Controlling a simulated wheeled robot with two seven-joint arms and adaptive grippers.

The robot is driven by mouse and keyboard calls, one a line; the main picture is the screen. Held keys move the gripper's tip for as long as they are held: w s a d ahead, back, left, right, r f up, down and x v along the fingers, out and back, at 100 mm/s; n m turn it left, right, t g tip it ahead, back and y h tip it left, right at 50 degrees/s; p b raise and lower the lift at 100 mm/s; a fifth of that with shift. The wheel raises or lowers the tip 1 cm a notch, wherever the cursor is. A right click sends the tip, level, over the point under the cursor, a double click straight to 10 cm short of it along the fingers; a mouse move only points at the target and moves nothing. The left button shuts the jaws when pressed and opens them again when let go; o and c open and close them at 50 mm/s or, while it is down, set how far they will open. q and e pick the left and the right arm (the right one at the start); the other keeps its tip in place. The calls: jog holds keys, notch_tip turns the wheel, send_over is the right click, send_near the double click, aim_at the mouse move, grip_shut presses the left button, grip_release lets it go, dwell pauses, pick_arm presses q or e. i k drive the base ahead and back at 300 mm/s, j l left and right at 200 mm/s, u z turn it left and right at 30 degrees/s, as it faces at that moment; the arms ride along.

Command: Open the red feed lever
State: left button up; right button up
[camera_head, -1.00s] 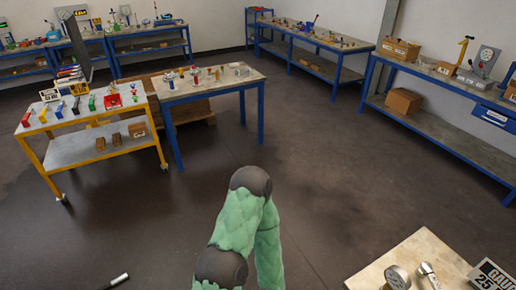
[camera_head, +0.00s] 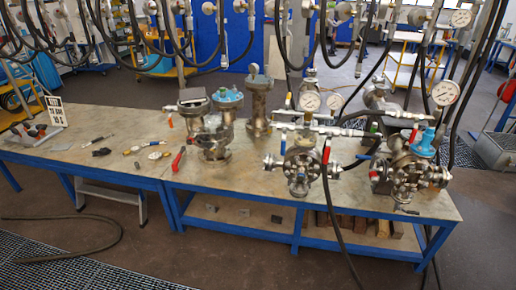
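A small red lever (camera_head: 327,151) stands upright on the right side of the flanged vessel (camera_head: 298,168) at the middle of the bench. Another small red part (camera_head: 413,133) shows on the vessel (camera_head: 408,174) at the right. I cannot tell from here which is the feed lever. A blue lever (camera_head: 363,157) lies slanted between the two vessels. Neither of my grippers is in view.
The long bench (camera_head: 240,180) has a blue frame and several vessels. A red-handled tool (camera_head: 178,159) and small tools lie on its left half. Black hoses hang from above and cross the right side. Another hose (camera_head: 80,245) lies on the floor.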

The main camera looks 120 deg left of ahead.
aim_at(327, 150)
jog(key=u, duration=3.6)
